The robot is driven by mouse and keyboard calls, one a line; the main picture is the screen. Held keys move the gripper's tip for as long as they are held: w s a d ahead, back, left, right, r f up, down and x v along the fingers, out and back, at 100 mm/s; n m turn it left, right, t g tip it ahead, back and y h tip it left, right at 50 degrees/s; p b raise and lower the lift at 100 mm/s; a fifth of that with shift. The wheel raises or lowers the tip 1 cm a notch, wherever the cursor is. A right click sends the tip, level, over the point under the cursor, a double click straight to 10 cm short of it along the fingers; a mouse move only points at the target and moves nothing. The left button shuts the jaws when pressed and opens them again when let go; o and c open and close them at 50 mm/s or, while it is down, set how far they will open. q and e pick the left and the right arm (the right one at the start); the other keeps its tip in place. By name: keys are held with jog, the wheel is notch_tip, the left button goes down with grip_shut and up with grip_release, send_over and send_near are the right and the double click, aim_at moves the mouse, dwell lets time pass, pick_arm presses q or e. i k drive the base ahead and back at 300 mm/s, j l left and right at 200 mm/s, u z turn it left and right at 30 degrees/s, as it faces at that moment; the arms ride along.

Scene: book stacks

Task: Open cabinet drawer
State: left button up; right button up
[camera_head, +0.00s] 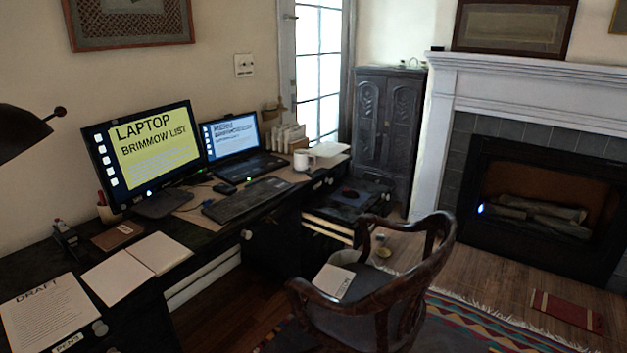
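A dark desk (225,222) runs along the left wall, with pale round knobs on its front, one of them a knob (246,234) near the middle. A dark drawer-like unit (322,229) with pale wooden edges juts out at the desk's right end; I cannot tell whether it is a pulled-out drawer or a separate piece. A tall dark cabinet (372,125) with carved doors stands in the back corner, and its doors look shut. Neither of my grippers is in view.
A wooden armchair (375,305) with a paper on its seat stands before the desk's right end. A monitor (150,155), laptop (232,138) and papers cover the desktop. A white fireplace (440,130) is at right.

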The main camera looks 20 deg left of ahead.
aim_at(397, 183)
jog(key=u, duration=0.1)
jog(key=i+l+z, duration=1)
jog(key=i, duration=0.15)
jog(key=i+l+z, duration=0.25)
jog(key=i, duration=0.2)
jog(key=i+z, duration=0.25)
jog(key=i, duration=0.15)
jog(key=i+j+u, duration=0.15)
jog(key=i+u, duration=0.2)
jog(key=i, duration=0.25)
jog(key=i+u, duration=0.35)
jog(key=i, duration=0.2)
jog(key=i+l+u, duration=0.25)
jog(key=i+u, duration=0.15)
jog(key=i, duration=0.2)
jog(key=i+j+u, duration=0.2)
jog(key=i+u, duration=0.15)
jog(key=i, duration=0.25)
jog(key=i+u, duration=0.35)
jog(key=i, duration=0.3)
jog(key=i+l+u, duration=0.2)
jog(key=i+u, duration=0.15)
jog(key=i, duration=0.25)
